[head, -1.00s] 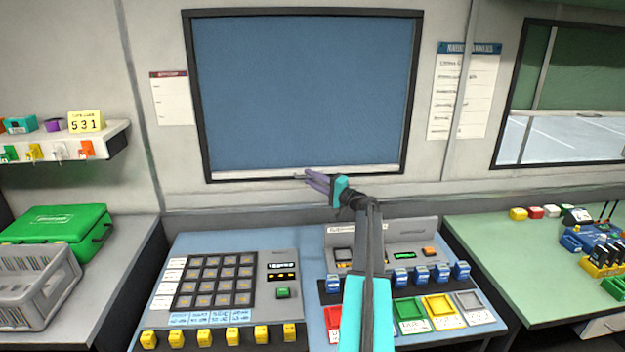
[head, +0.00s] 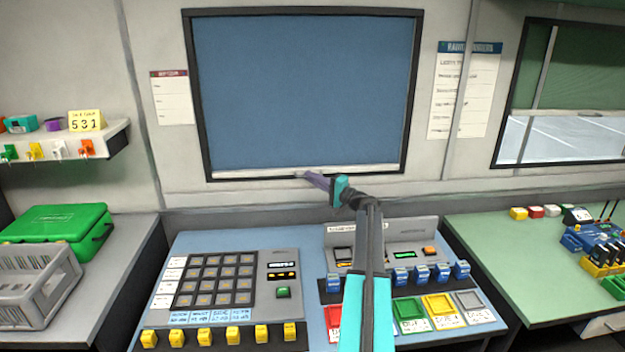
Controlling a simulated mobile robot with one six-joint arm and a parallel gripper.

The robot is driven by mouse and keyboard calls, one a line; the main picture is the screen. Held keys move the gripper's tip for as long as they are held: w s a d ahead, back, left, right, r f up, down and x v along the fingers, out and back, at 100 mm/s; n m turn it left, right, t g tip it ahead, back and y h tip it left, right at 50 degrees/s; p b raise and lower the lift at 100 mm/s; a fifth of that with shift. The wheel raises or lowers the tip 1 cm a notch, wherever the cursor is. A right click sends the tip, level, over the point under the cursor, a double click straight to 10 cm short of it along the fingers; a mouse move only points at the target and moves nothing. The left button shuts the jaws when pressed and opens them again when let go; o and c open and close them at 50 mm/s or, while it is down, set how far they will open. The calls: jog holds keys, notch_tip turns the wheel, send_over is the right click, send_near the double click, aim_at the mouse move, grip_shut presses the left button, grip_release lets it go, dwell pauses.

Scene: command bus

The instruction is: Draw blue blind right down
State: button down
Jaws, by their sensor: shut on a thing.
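The blue blind (head: 300,90) hangs in the dark-framed window ahead in the head view. It covers almost the whole opening. Its pale bottom bar (head: 370,169) lies just above the lower edge of the window frame (head: 404,120). My gripper (head: 308,178) is at the middle of this bar, reaching up from the lower right. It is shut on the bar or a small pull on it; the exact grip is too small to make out.
A console desk (head: 215,243) with a keypad, yellow switches and coloured trays stands below the window. A green case (head: 60,232) and grey crate (head: 35,290) are at left. A green desk (head: 490,250) and another window (head: 570,95) are at right.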

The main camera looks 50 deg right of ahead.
jog(key=shift+a, duration=0.15)
dwell(0.7)
jog(key=shift+f+b, duration=2.3)
jog(key=shift+f, duration=0.15)
jog(key=shift+a, duration=0.1)
jog(key=c, duration=1.9)
grip_release()
jog(key=shift+w+f, duration=0.1)
jog(key=shift+s, duration=0.2)
